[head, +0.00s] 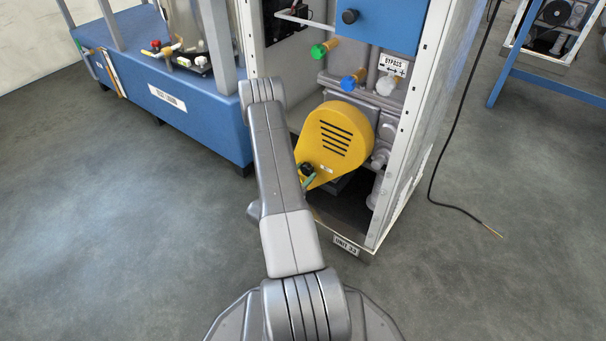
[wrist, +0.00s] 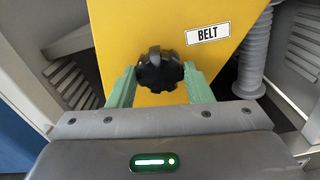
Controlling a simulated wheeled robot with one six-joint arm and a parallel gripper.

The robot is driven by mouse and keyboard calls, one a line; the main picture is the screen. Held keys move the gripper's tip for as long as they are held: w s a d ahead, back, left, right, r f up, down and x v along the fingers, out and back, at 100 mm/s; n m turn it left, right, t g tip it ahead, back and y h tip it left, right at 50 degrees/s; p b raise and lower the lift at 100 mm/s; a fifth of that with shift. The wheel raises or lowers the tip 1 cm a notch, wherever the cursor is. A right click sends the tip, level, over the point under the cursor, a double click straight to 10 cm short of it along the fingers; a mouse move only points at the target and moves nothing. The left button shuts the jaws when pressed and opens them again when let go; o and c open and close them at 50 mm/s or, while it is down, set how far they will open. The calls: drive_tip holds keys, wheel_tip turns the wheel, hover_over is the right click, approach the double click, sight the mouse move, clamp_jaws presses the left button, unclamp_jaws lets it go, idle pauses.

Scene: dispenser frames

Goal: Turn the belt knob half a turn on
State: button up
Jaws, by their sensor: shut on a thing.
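The belt knob (wrist: 160,71) is a black, lobed knob on the face of the yellow belt cover (head: 336,140). In the wrist view a white label reading BELT (wrist: 208,33) sits to its upper right. My gripper (wrist: 158,84) has its two green fingers on either side of the knob, shut on it. In the head view the knob (head: 306,169) shows small at the lower left of the yellow cover, with a green finger (head: 309,181) beside it; my arm hides part of the gripper there.
The cover sits inside an open cabinet with a white frame post (head: 408,130) on the right. Green and blue knobs and a BYPASS label (head: 392,65) are above. A blue bench (head: 190,105) stands left. A loose black cable (head: 447,150) hangs at right. The floor in front is clear.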

drive_tip(key=o, duration=1)
drive_tip(key=p+v, duration=0.4)
drive_tip(key=v, duration=0.9)
drive_tip(key=shift+s+a, duration=0.25)
drive_tip(key=shift+s, duration=0.05)
drive_tip(key=b+x, duration=0.3)
drive_tip(key=x, duration=0.9)
drive_tip(key=shift+w+d+f+b, duration=0.1)
drive_tip(key=shift+b, duration=0.25)
drive_tip(key=shift+x, duration=0.8)
